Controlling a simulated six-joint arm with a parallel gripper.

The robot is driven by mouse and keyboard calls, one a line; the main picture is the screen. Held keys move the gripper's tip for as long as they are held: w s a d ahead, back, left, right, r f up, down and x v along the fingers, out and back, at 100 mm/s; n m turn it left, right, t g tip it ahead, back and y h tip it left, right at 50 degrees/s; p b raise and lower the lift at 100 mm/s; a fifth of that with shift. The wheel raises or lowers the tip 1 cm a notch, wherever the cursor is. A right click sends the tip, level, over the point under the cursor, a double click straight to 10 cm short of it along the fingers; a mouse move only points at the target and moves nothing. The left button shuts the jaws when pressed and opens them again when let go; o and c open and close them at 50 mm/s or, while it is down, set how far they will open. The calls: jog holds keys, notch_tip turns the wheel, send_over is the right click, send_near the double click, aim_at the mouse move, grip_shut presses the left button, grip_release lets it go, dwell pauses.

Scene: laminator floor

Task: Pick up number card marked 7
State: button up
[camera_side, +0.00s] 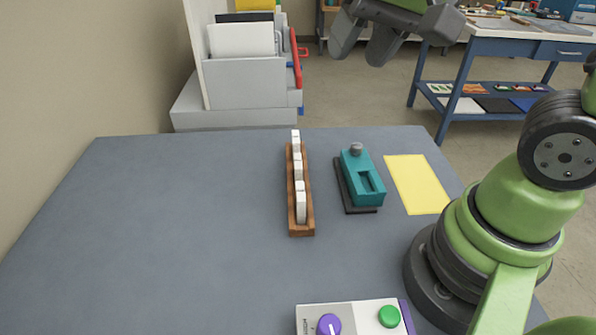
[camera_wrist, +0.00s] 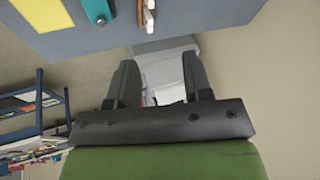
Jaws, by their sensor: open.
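Several white number cards (camera_side: 300,203) stand on edge in a narrow wooden rack (camera_side: 309,222) near the middle of the table in the side view. Their faces are turned away, so I cannot tell which one is marked 7. The rack's end also shows at the top of the wrist view (camera_wrist: 139,22), with a white card (camera_wrist: 150,5) in it. My gripper (camera_side: 354,52) is open and empty, high up beyond the table's far edge, well apart from the rack. Its two fingers also show in the wrist view (camera_wrist: 158,72).
A teal device (camera_side: 362,187) on a black base stands right of the rack, with a yellow sheet (camera_side: 417,184) beside it. A control box (camera_side: 350,318) with purple and green knobs sits at the front. The table's left side (camera_side: 150,230) is clear. A grey machine (camera_side: 245,85) stands behind.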

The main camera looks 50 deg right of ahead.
jog(key=w+f+m+g+h, duration=0.1)
jog(key=w+f+m+g, duration=0.15)
jog(key=w+f, duration=0.65)
jog(key=g, duration=0.1)
send_near(298, 161)
jog(key=shift+h, duration=0.4)
jog(key=f, duration=0.2)
jog(key=w+f, duration=0.1)
jog(key=f, duration=0.2)
jog(key=shift+a+f, duration=0.1)
jog(key=shift+f, duration=0.1)
jog(key=shift+w+d+f, duration=0.1)
jog(key=shift+f, duration=1.45)
jog(key=shift+d+f, duration=0.15)
jog(key=shift+f, duration=1.35)
grip_shut()
